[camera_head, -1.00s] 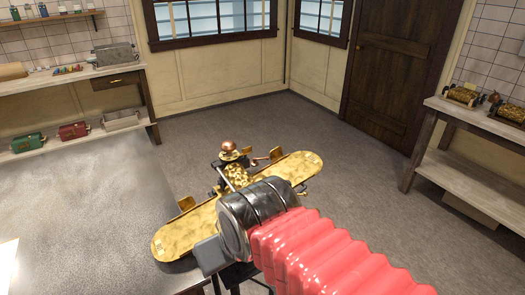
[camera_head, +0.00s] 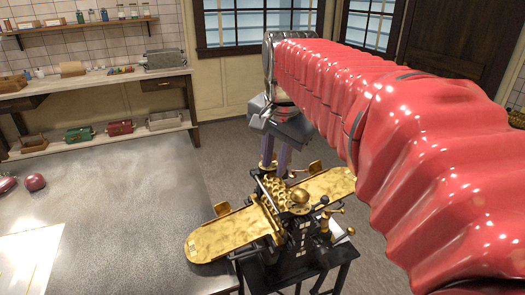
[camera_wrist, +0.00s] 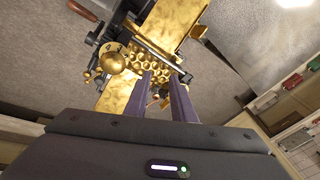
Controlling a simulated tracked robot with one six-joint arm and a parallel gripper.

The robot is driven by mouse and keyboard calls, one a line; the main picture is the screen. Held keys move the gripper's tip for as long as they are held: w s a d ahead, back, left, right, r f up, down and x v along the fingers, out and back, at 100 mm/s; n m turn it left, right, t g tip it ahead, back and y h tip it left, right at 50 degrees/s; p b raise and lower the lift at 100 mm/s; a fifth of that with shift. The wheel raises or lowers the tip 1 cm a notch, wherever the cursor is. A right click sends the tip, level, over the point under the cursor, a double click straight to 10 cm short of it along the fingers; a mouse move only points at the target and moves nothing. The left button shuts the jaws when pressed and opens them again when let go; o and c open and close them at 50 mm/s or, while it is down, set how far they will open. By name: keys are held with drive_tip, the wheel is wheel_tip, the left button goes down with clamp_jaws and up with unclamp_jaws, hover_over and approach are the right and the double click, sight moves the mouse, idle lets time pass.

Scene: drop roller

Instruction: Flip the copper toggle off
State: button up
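A gold machine (camera_head: 215,243) with a long rounded plate and honeycomb rollers stands on a dark stand. My gripper (camera_head: 275,163) points down at the machine's far side, behind the rollers. In the wrist view its two dark fingers (camera_wrist: 161,78) are apart, with the honeycomb rollers (camera_wrist: 150,64) beyond the tips. A small copper-coloured part (camera_wrist: 165,103) shows between the fingers; I cannot tell whether it is the toggle or touches them. In the head view a copper-coloured part (camera_head: 268,167) is partly hidden by the fingertips. A gold ball knob (camera_head: 299,197) stands nearer the camera; it also shows in the wrist view (camera_wrist: 114,63).
A grey worktop (camera_head: 120,205) lies to the left, with a dark red round object (camera_head: 35,182) on it. A shelf (camera_head: 95,142) with small coloured boxes stands behind. My red-sleeved arm covers much of the right side. Open floor lies behind the machine.

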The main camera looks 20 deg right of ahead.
drive_tip(key=w+d+r+m, duration=0.1)
drive_tip(key=w+d+m, duration=0.3)
drive_tip(key=d+m, duration=0.1)
drive_tip(key=w+d+r+m+g, duration=0.1)
drive_tip(key=w+d+m, duration=0.3)
drive_tip(key=d, duration=0.4)
drive_tip(key=shift+d+r+m+g, duration=0.15)
drive_tip(key=shift+d+m+g, duration=0.15)
drive_tip(key=shift+m, duration=0.1)
drive_tip(key=shift+w, duration=0.15)
wheel_tip(320, 180, down, 14)
drive_tip(key=w, duration=0.2)
drive_tip(key=shift+d+r, duration=0.15)
drive_tip(key=shift+d, duration=0.25)
drive_tip(key=shift+c, duration=0.2)
clamp_jaws()
